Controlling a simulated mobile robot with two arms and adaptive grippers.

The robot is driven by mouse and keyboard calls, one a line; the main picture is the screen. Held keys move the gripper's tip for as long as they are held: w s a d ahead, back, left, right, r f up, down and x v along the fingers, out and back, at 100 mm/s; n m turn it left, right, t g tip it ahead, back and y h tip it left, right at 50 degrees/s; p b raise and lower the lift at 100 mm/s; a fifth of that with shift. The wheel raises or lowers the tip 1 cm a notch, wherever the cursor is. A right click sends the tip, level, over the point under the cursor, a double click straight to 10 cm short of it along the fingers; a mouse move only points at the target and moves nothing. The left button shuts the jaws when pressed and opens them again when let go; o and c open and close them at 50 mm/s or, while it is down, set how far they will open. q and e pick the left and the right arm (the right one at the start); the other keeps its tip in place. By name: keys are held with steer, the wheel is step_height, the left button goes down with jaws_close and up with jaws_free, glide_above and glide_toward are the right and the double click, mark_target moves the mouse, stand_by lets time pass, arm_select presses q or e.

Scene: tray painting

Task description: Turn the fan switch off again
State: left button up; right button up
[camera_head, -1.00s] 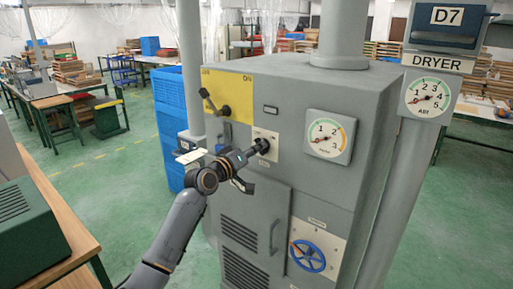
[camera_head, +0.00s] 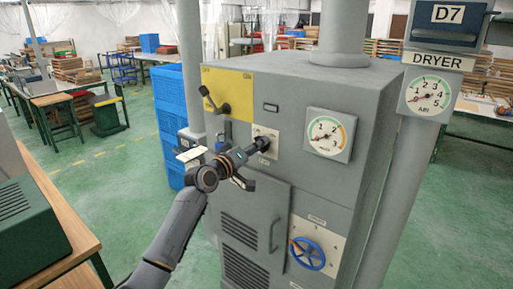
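The grey dryer cabinet (camera_head: 345,90) stands in front of me. On its front is a small pale plate (camera_head: 273,133) with a dark knob (camera_head: 263,143) and a label too small to read. My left gripper (camera_head: 254,149) reaches this knob from the lower left. I cannot tell whether its fingers are closed on it. To the left, a yellow plate (camera_head: 238,88) marked OFF at its left and ON at its right carries a dark lever (camera_head: 213,100) tilted up-left, toward OFF. Which one is the fan switch is not readable. My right gripper is not in view.
A round gauge (camera_head: 329,134) sits right of the knob, and a blue handwheel (camera_head: 308,254) is below it. Another gauge (camera_head: 429,96) is on the post under the DRYER sign (camera_head: 438,62). Blue crates (camera_head: 172,110) stand left of the cabinet. Green floor lies open to the left.

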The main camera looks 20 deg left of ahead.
arm_select(q)
steer(key=v, duration=1.2)
